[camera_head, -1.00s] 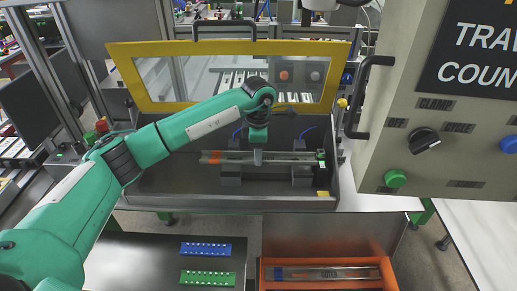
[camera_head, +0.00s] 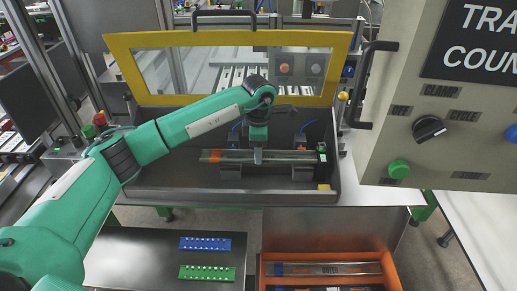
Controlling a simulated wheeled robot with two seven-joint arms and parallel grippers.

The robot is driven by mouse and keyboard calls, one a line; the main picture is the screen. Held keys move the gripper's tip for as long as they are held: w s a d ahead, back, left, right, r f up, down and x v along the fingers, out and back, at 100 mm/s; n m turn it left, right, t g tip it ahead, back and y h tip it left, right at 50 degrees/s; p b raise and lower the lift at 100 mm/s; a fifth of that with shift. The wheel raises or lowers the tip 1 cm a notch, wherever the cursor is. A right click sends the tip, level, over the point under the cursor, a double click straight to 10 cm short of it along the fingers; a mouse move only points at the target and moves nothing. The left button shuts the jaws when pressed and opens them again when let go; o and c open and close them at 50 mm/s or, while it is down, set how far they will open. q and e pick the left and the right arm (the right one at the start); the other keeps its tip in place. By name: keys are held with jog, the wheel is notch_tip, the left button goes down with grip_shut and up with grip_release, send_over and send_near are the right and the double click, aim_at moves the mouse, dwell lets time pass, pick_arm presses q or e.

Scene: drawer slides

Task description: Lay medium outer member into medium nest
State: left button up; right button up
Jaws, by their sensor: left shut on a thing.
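A long grey slide member (camera_head: 290,156) with an orange mark near its left end lies level across dark support blocks in the open fixture box (camera_head: 160,190). I take it for the medium outer member; its size label cannot be read. My left gripper (camera_head: 258,157) comes down from above and is shut on it near its middle. The dark blocks (camera_head: 302,172) under it look like the nest; whether the member is fully seated cannot be told. My right gripper is not in view.
The box's yellow-framed window lid (camera_head: 125,70) is raised behind. A control panel (camera_head: 450,150) stands at the right. An orange bin (camera_head: 390,272) with slide members is at the front. Blue (camera_head: 212,243) and green (camera_head: 207,273) perforated strips lie on a dark table.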

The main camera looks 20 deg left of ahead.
pick_arm(q)
jog(key=shift+f+b, duration=0.45)
jog(key=shift+f, duration=0.25)
jog(key=o, duration=0.9)
jog(key=o, duration=0.6)
jog(key=shift+c, duration=0.2)
jog(key=c, duration=0.5)
